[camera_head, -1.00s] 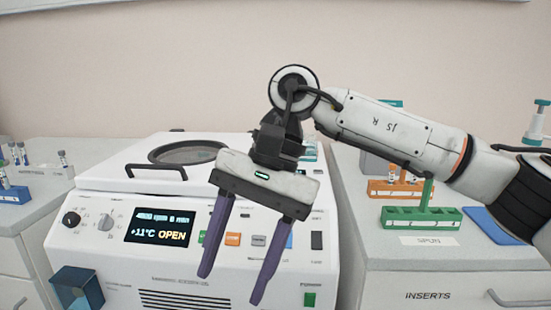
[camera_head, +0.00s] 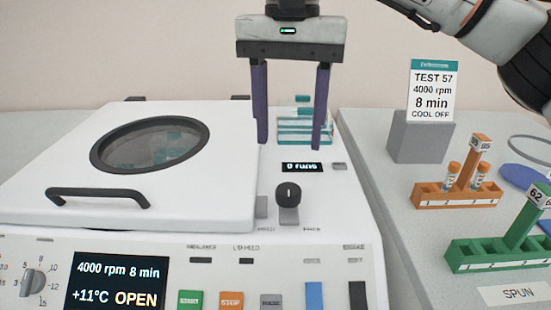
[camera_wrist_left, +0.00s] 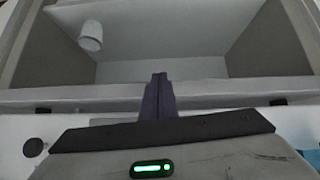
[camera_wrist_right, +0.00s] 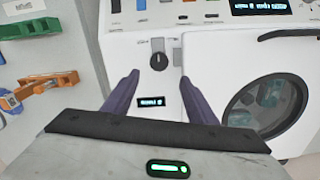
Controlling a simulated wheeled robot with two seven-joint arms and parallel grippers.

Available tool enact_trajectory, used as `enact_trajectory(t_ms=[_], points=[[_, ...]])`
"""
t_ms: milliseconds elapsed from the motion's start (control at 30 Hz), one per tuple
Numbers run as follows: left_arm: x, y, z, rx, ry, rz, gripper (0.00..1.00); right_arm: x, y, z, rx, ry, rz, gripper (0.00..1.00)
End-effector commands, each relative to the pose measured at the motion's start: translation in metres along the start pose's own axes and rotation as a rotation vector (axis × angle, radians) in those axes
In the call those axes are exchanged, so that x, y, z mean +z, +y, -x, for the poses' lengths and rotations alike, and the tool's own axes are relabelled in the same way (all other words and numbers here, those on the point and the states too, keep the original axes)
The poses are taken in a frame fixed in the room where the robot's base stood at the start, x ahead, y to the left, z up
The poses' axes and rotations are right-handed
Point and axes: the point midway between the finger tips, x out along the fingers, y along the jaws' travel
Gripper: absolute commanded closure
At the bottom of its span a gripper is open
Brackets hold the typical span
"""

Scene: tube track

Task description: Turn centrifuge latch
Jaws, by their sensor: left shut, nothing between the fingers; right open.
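The white centrifuge (camera_head: 330,195) has its lid (camera_head: 60,150) lying flat, with a round window and a dark handle. Its display (camera_head: 115,283) reads 4000 rpm, 8 min, +11°C and OPEN. The latch, a black knob (camera_head: 288,193) on a grey plate, sits on the top panel right of the lid; it also shows in the right wrist view (camera_wrist_right: 159,61). My right gripper (camera_head: 291,145) is open and empty, pointing down over the panel behind the knob, not touching it. My left gripper (camera_wrist_left: 158,78) is shut and empty, away from the centrifuge, in front of an open grey compartment.
A small display (camera_head: 302,167) sits behind the knob. A clear teal-edged box (camera_head: 300,125) is at the back. On the right bench stand an orange rack (camera_head: 450,195) with tubes, a green rack (camera_head: 500,250) and a sign (camera_head: 433,90). A white cup (camera_wrist_left: 91,36) lies in the compartment.

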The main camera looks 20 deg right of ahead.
Motion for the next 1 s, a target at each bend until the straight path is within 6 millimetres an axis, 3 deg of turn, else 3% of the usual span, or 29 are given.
enact_trajectory(t_ms=[600, 1000], points=[[0.009, -0.001, -0.008, 0.003, 0.002, 0.002, 1.00, 0.001, 0.000, -0.093, -0.001, -0.002, -0.001, 0.48], [0.009, -0.001, -0.008, 0.004, 0.003, 0.003, 1.00, 0.001, 0.000, -0.102, -0.002, -0.001, -0.001, 0.48]])
